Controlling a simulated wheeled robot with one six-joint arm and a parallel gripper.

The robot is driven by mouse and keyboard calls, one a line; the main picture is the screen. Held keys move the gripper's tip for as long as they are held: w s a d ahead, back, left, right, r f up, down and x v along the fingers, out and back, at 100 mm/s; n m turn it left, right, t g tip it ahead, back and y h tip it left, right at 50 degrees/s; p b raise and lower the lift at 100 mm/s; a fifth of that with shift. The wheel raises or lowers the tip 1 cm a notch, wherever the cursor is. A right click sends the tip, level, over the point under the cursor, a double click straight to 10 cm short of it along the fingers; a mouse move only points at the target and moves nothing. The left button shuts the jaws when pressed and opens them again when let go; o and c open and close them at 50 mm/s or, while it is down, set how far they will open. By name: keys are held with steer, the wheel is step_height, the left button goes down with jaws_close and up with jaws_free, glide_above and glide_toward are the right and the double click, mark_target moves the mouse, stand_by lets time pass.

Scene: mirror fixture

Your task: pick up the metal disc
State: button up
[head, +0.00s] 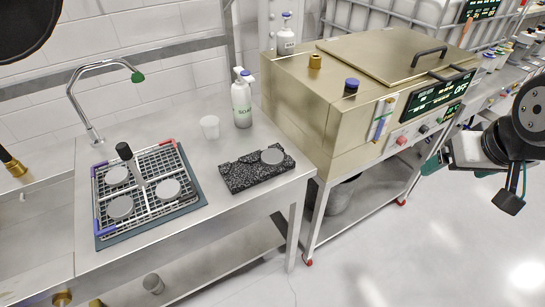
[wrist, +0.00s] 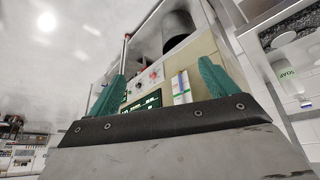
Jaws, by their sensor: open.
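A grey metal disc (head: 272,156) lies on a black speckled block (head: 240,178) near the right front of the steel bench. More grey discs sit in a gridded rack (head: 190,203) on the left: one at the back (head: 117,175), one at the right (head: 168,188) and one at the front (head: 120,207). My gripper (wrist: 163,76) shows two teal fingers, spread apart with nothing between them, in the wrist view. In the head view my arm is at the far right, over the floor and well away from the discs.
A curved tap (head: 88,95) stands behind the rack, which has a black-topped post (head: 125,152). A tall brass-coloured machine (head: 290,105) adjoins the bench's right side. The bench front between rack and block is clear.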

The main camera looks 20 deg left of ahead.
steer(key=w+a+f+n+t+y, duration=0.2)
steer(key=w+a+f, duration=0.35)
steer(key=a, duration=0.25)
steer(key=n+t+y, duration=0.2)
steer(key=n+y, duration=0.3)
steer(key=y, duration=0.3)
glide_toward(272, 155)
steer(key=w, duration=0.1)
steer(key=x, duration=0.7)
steer(key=shift+s+a+f, duration=0.25)
steer(key=shift+a, duration=0.15)
steer(key=c, duration=1.2)
steer(key=shift+o, duration=0.2)
steer(key=shift+r, duration=0.1)
